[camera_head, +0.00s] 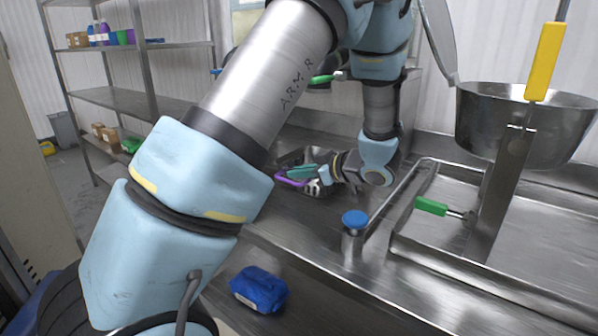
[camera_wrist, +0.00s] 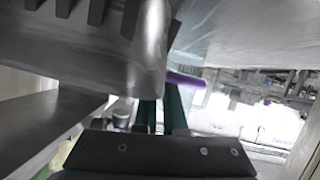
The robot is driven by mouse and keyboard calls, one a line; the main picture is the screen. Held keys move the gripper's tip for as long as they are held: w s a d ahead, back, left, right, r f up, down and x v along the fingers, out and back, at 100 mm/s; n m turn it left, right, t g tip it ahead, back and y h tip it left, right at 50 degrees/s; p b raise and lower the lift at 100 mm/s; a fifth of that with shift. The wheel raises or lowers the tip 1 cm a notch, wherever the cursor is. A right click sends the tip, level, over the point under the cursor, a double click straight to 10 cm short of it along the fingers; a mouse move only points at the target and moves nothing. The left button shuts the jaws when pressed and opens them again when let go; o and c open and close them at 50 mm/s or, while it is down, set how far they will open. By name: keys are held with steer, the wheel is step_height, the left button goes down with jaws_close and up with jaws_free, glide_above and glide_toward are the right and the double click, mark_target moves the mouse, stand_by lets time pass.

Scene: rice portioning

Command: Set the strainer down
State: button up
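My gripper (camera_head: 298,173), with teal fingers, is low over the steel counter in the middle of the head view. It is shut on the purple handle (camera_head: 285,180) of the strainer. In the wrist view the teal fingers (camera_wrist: 160,113) are close together, and the purple handle (camera_wrist: 187,80) sticks out to their right. The strainer's metal body is largely hidden, and I cannot tell whether it touches the surface beneath. A metal tray (camera_head: 324,152) lies around and behind the gripper.
A blue-capped container (camera_head: 354,235) stands at the counter edge, right of the gripper. A blue packet (camera_head: 259,290) lies lower down in front.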

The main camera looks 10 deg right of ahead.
steer(key=o, duration=0.4)
steer(key=shift+c, duration=0.2)
steer(key=shift+r, duration=0.2)
steer(key=b+v, duration=0.2)
steer(key=v, duration=1)
steer(key=shift+r, duration=0.15)
